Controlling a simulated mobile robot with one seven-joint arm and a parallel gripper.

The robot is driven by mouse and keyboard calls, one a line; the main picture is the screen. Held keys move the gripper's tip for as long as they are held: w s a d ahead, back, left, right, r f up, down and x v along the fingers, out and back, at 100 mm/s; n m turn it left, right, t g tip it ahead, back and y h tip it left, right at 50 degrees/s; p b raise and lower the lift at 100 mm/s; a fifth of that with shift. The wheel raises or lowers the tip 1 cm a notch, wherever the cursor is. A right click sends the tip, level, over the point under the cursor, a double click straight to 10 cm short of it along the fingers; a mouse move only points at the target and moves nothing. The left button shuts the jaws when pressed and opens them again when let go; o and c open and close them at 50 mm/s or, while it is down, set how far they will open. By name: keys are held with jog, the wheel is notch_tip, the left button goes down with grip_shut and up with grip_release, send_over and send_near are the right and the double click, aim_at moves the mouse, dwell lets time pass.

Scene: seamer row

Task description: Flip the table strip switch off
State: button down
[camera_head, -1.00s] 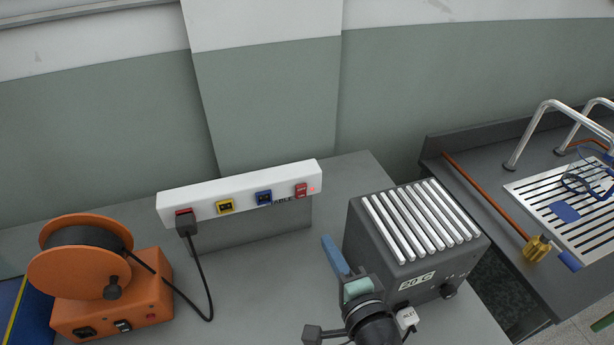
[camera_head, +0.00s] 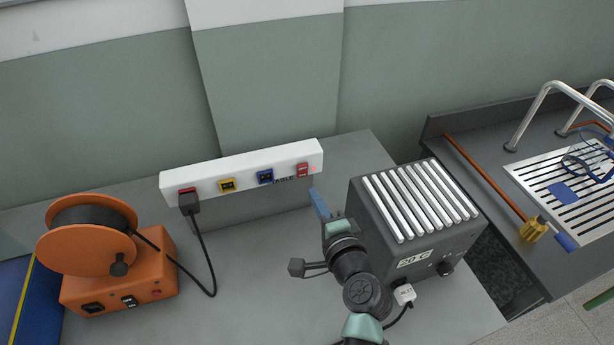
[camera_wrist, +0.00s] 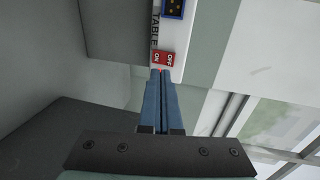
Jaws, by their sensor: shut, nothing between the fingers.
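The white table strip (camera_head: 225,173) stands upright along the back of the grey table, with red, yellow and blue sockets. Its red rocker switch (camera_head: 302,170) sits at the right end, beside a small lit red lamp (camera_head: 313,168). In the wrist view the switch (camera_wrist: 163,58) shows ON and OFF markings, next to the word TABLE. My gripper (camera_head: 316,192) is shut and empty, its blue fingers pointing at the strip's right end. In the wrist view the fingertips (camera_wrist: 162,72) lie just below the switch and overlap its lower edge; I cannot tell whether they touch.
A black plug (camera_head: 190,203) sits in the red socket, its cable running to the orange reel (camera_head: 88,240) at left. A grey ridged-top unit (camera_head: 415,215) stands close to the right of my arm. A drain rack (camera_head: 565,190) is at far right.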

aim_at(302, 169)
jog(key=shift+r+p+x, duration=0.1)
jog(key=shift+r+x, duration=0.1)
jog(key=shift+x, duration=0.8)
jog(key=shift+r+p+x, duration=0.1)
jog(key=shift+r+x, duration=0.1)
jog(key=shift+x, duration=0.75)
jog(key=shift+r+p+x, duration=0.1)
jog(key=shift+r+x, duration=0.05)
jog(key=shift+x, duration=0.85)
jog(key=shift+w+r, duration=0.1)
jog(key=shift+w, duration=0.1)
jog(key=shift+w+a+r, duration=0.15)
jog(key=shift+w+r, duration=0.1)
jog(key=shift+w, duration=0.05)
jog(key=shift+f, duration=0.1)
jog(key=shift+s, duration=0.2)
